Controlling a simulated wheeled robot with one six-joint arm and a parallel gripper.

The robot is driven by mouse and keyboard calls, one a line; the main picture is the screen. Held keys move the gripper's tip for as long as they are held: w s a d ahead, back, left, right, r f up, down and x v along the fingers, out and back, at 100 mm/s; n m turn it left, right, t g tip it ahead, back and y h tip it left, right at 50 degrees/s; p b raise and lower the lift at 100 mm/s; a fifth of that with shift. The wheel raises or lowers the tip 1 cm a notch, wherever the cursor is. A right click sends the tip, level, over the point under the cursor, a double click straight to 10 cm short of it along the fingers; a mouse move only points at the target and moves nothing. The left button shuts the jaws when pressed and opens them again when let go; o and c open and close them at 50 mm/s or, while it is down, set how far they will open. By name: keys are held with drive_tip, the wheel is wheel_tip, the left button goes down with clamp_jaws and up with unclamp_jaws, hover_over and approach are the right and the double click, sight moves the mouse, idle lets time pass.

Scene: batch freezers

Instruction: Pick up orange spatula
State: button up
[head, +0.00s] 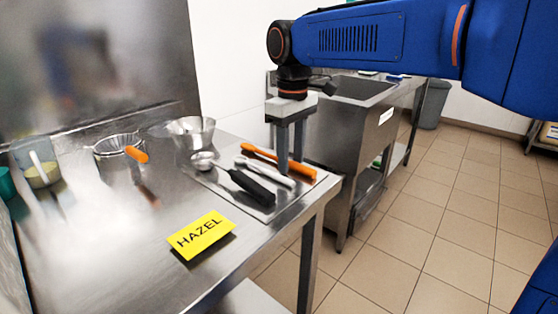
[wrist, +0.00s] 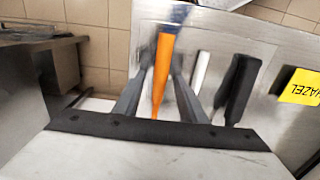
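The orange spatula (head: 262,153) lies on a thin metal tray (head: 225,190) on the steel table, at the tray's far side. My gripper (head: 290,168) points down over it, its two fingers apart. In the wrist view the orange handle (wrist: 163,70) runs between the two fingers of my gripper (wrist: 162,75). I cannot tell whether either finger touches it.
A white-handled tool (head: 265,172), a black-handled tool (head: 250,187) and a scoop (head: 203,160) lie beside it. A yellow HAZEL sign (head: 202,234) stands in front. A sink unit (head: 345,125) stands beyond.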

clamp_jaws()
drive_tip(key=shift+r, duration=0.1)
